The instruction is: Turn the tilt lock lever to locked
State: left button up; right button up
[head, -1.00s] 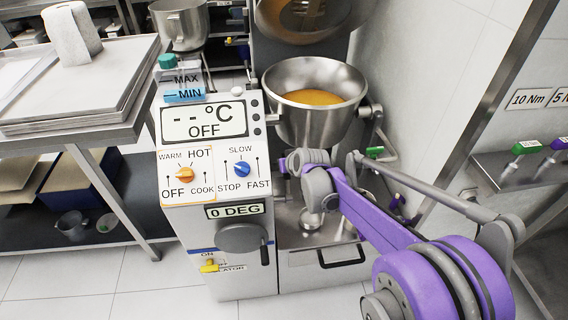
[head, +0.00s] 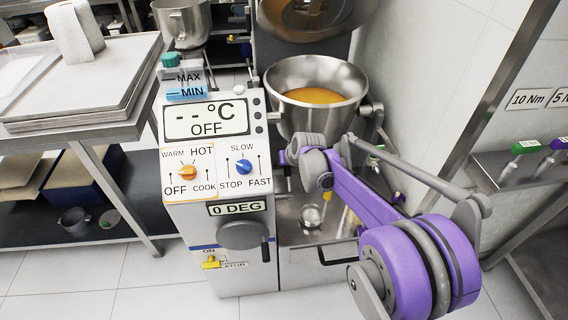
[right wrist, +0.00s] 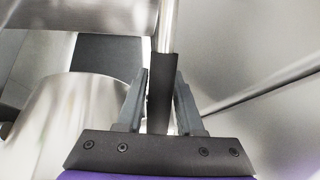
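The mixer's steel bowl (head: 285,117) holds an orange mass and hangs on a side bracket (head: 371,113). In the right wrist view a steel rod (right wrist: 167,25) with a dark grip (right wrist: 161,85) stands between the fingers of my right gripper (right wrist: 160,90). This looks like the lever; its lock position cannot be read. The fingers are open on either side of the grip, with narrow gaps. In the head view my right arm hides this gripper. My left gripper is not in view.
The control panel (head: 207,150) with knobs and a 0 DEG display (head: 237,208) stands left of my right arm. A grey handwheel (head: 243,235) is below it. A steel table (head: 85,130) is at left. A wall (head: 435,80) and shelf (head: 515,168) are at right.

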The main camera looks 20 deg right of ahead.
jog(key=shift+o, duration=1.3)
jog(key=shift+r, duration=0.1)
jog(key=p+v, duration=0.2)
jog(key=v, duration=0.8)
jog(key=shift+s+r, duration=0.15)
jog(key=shift+r, duration=0.1)
